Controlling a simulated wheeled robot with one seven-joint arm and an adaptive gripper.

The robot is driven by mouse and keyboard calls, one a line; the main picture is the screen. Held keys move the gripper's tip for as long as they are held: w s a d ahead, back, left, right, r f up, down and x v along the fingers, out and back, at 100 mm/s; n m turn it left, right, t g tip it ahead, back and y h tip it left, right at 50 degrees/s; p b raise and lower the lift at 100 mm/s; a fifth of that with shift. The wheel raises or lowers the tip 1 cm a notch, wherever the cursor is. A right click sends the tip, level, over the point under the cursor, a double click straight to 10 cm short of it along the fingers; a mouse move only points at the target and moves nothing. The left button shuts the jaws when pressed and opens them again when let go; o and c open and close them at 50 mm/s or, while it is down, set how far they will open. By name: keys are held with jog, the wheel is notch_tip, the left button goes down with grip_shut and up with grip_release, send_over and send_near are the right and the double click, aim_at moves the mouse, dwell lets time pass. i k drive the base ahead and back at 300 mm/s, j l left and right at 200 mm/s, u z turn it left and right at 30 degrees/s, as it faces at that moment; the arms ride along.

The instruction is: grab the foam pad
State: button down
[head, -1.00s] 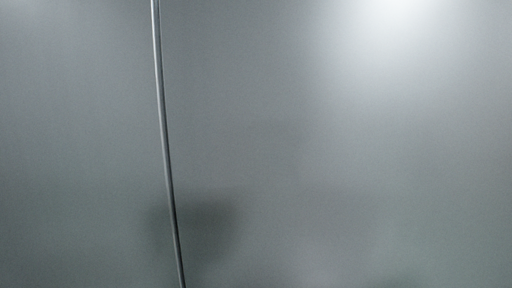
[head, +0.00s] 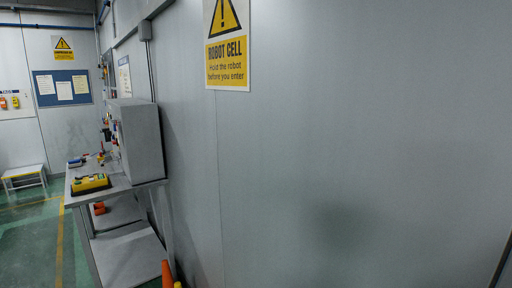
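I cannot make out a foam pad in the head view. A workbench (head: 140,183) with a lower shelf stands against the wall at the left. A yellow item (head: 90,182) with a dark base lies on its near end, and small red, blue and dark items lie farther back; they are too small to identify. My gripper is not in view.
A grey wall (head: 350,150) fills the middle and right, close to me, with a yellow warning sign (head: 228,45). An orange cone (head: 167,274) stands by the bench. A small step (head: 24,177) is farther back. Green floor (head: 35,240) is clear at the left.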

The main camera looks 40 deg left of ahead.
aim_at(76, 162)
jog(key=u, duration=2.5)
jog(key=i+j+u, duration=0.2)
jog(key=i, duration=0.45)
jog(key=i+j+u, duration=0.2)
jog(key=i, duration=0.5)
jog(key=i+j+u, duration=0.1)
jog(key=i, duration=0.65)
jog(key=i+u, duration=0.1)
jog(key=i, duration=0.7)
jog(key=i+u, duration=0.1)
jog(key=i, duration=0.7)
jog(key=i+l+u, duration=0.1)
jog(key=i, duration=0.65)
jog(key=i+l+u, duration=0.1)
jog(key=i, duration=0.65)
jog(key=i+z, duration=0.25)
jog(key=i, duration=0.2)
jog(key=i+z, duration=0.3)
jog(key=i+j+z, duration=0.25)
jog(key=i, duration=0.3)
jog(key=i+l+z, duration=0.2)
jog(key=z, duration=0.3)
jog(key=i+l+z, duration=0.1)
jog(key=i+z, duration=0.15)
jog(key=z, duration=0.25)
jog(key=i+z, duration=0.25)
jog(key=z, duration=0.25)
jog(key=i+j+z, duration=0.15)
jog(key=z, duration=0.35)
jog(key=i, duration=0.1)
